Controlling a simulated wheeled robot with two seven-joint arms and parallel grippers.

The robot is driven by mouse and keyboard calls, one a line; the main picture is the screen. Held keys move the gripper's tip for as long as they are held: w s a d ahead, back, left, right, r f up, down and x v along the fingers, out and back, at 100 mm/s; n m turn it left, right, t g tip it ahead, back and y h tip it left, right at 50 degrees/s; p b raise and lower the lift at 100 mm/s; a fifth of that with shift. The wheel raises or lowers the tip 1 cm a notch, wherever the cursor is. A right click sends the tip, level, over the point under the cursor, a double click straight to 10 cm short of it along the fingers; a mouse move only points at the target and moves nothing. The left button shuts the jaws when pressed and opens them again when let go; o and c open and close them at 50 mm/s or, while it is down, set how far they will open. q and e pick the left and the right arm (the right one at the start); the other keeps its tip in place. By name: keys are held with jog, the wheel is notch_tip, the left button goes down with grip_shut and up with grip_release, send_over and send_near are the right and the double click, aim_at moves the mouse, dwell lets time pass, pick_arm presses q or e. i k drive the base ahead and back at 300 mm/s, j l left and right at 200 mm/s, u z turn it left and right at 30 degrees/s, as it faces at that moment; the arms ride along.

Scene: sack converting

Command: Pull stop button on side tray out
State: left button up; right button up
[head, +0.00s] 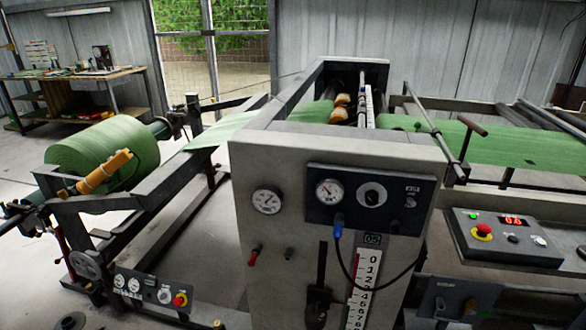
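A red mushroom stop button (483,231) on a yellow base sits on the sloped control tray (510,256) at the right side of the machine. The tray also carries a lit green lamp (473,216), a red digital display (513,221) and a small black knob (513,238). From this view I cannot tell whether the button is pushed in or out. A second red button on yellow (180,299) is on a low panel (140,288) at the lower left. Neither of my grippers shows in the head view.
The grey machine housing (335,155) with gauges stands in the middle, a black cable looping down its front. A green roll (103,148) is on the left frame, and green web (470,143) runs off right. A workbench (75,75) stands at the back left.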

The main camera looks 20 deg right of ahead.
aim_at(483, 228)
jog(key=z, duration=2)
